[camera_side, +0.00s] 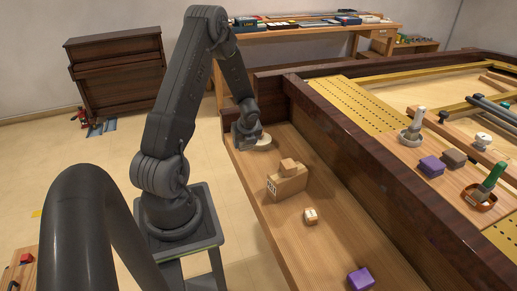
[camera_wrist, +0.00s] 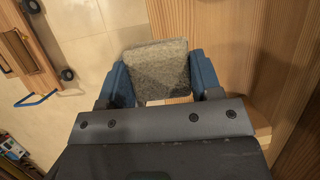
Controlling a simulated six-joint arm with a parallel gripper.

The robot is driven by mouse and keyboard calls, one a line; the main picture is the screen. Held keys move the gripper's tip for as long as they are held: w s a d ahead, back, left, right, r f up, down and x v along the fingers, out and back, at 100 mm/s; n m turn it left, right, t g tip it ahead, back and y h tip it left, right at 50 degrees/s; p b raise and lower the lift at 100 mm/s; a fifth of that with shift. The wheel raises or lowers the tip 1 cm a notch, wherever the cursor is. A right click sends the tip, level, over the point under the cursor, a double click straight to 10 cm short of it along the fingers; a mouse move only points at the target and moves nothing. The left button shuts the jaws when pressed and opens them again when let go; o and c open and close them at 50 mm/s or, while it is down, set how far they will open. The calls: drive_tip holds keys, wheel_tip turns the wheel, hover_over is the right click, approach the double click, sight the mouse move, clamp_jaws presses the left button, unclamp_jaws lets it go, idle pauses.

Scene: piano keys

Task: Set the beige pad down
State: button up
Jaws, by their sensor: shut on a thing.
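The beige pad (camera_wrist: 158,68) is a squarish, felt-like piece that looks grey-beige in the wrist view. It sits between the two blue fingers of my gripper (camera_wrist: 161,80), which are shut on its sides. In the side view my gripper (camera_side: 250,140) is low at the far left end of the wooden ledge (camera_side: 340,225). The pale pad (camera_side: 264,140) shows beside it, at or just above the wood. I cannot tell whether its underside touches the ledge.
The ledge's left edge drops to the floor.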

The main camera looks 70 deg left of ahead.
drive_tip(key=shift+s+a+r, duration=0.2)
drive_tip(key=shift+s+r, duration=0.15)
drive_tip(key=shift+s, duration=0.2)
drive_tip(key=shift+r, duration=0.55)
wheel_tip(320, 180, up, 4)
drive_tip(key=shift+r, duration=0.1)
drive_tip(key=w+d, duration=0.2)
drive_tip(key=d, duration=0.3)
drive_tip(key=w+d, duration=0.2)
drive_tip(key=d, duration=0.3)
drive_tip(key=w+d, duration=0.2)
drive_tip(key=d, duration=0.3)
drive_tip(key=shift+w+d, duration=0.4)
drive_tip(key=d, duration=1.1)
hover_over(313, 259)
drive_tip(key=d, duration=0.2)
drive_tip(key=f, duration=1.2)
drive_tip(key=shift+s+a, duration=0.1)
drive_tip(key=shift+a, duration=0.15)
drive_tip(key=shift+f, duration=2)
